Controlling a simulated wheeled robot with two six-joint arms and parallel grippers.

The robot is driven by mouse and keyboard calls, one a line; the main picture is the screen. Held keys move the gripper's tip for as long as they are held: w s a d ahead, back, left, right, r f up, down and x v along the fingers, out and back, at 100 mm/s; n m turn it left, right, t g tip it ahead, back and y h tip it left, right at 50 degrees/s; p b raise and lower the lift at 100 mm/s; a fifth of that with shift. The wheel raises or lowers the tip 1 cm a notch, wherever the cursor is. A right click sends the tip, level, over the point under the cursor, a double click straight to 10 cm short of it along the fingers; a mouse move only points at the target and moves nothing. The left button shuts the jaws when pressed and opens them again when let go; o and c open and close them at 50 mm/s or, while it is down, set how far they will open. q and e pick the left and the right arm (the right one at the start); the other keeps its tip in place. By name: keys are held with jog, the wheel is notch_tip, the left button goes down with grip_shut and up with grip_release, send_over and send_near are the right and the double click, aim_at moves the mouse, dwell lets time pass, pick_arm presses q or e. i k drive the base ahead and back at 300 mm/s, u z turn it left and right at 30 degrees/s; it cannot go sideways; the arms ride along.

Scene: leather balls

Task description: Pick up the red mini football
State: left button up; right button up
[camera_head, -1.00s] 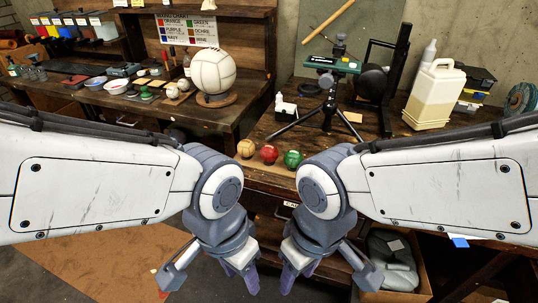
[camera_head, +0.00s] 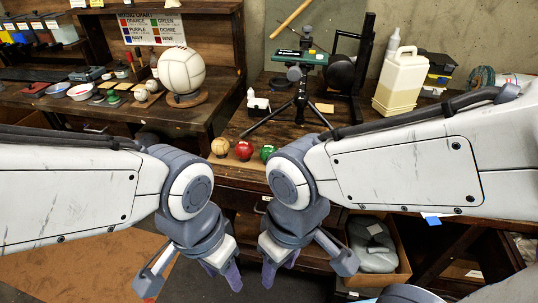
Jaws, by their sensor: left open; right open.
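The red mini football (camera_head: 244,151) sits near the front edge of the right-hand wooden bench, between a tan ball (camera_head: 220,147) and a green ball (camera_head: 267,152). The green ball is close to my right arm in the picture. My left gripper (camera_head: 191,283) hangs low in front of the bench, open and empty. My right gripper (camera_head: 305,268) hangs to its right, also open and empty. Both are below the balls in the picture and apart from them.
A tripod (camera_head: 302,95) with a green device stands behind the balls. A cream jug (camera_head: 400,82) is further right. A white ball (camera_head: 181,67) rests on the left bench. An open box (camera_head: 378,252) sits below the bench. Bench space before the tripod is partly clear.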

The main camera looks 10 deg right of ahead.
aim_at(244, 150)
jog(key=u, duration=0.3)
jog(key=k, duration=0.35)
jog(key=u, duration=1.35)
jog(key=i, duration=0.8)
jog(key=z, duration=1.05)
jog(key=i, duration=0.65)
jog(key=z, duration=0.7)
